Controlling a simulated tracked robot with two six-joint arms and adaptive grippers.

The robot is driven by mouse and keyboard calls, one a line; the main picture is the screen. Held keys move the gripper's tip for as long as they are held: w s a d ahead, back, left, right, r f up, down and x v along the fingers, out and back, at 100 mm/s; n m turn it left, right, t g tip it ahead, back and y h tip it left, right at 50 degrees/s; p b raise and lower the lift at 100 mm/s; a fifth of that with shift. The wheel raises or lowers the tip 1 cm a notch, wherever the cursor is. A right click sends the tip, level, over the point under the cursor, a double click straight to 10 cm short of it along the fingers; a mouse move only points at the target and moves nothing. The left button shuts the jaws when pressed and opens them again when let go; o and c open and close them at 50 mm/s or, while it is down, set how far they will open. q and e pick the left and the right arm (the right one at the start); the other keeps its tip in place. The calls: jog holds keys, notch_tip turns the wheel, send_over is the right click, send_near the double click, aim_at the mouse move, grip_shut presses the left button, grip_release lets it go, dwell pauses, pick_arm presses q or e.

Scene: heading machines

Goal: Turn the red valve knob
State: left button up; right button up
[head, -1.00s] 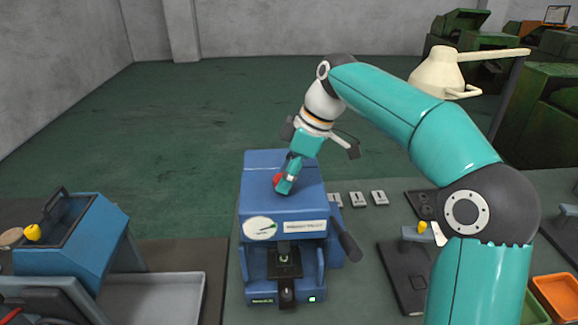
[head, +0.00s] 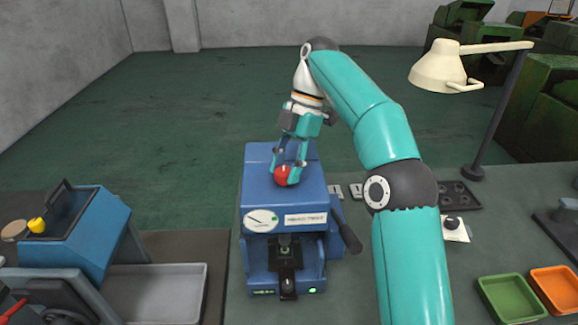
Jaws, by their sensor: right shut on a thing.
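The red valve knob (head: 282,175) sits on top of the blue machine (head: 262,192). My right gripper (head: 288,176) reaches down from above, with its teal fingers on either side of the knob, shut on it. The fingers partly cover the knob. The machine's front carries a round dial (head: 261,221) with a needle and a white label plate. A small green light shows at its lower front. My left gripper is not in view.
A black lever (head: 350,238) sticks out at the machine's right side. Green (head: 508,300) and orange (head: 556,288) trays lie at the right front. A cream lamp (head: 440,75) overhangs the right. Another blue machine (head: 80,235) and a grey tray (head: 168,290) stand at left.

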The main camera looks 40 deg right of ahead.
jog(key=shift+a+f+n+g, duration=0.2)
jog(key=shift+n+g, duration=0.1)
jog(key=shift+n, duration=0.3)
jog(key=o, duration=1)
jog(key=shift+s, duration=0.1)
jog(key=shift+o, duration=0.7)
jog(key=shift+d+r, duration=0.1)
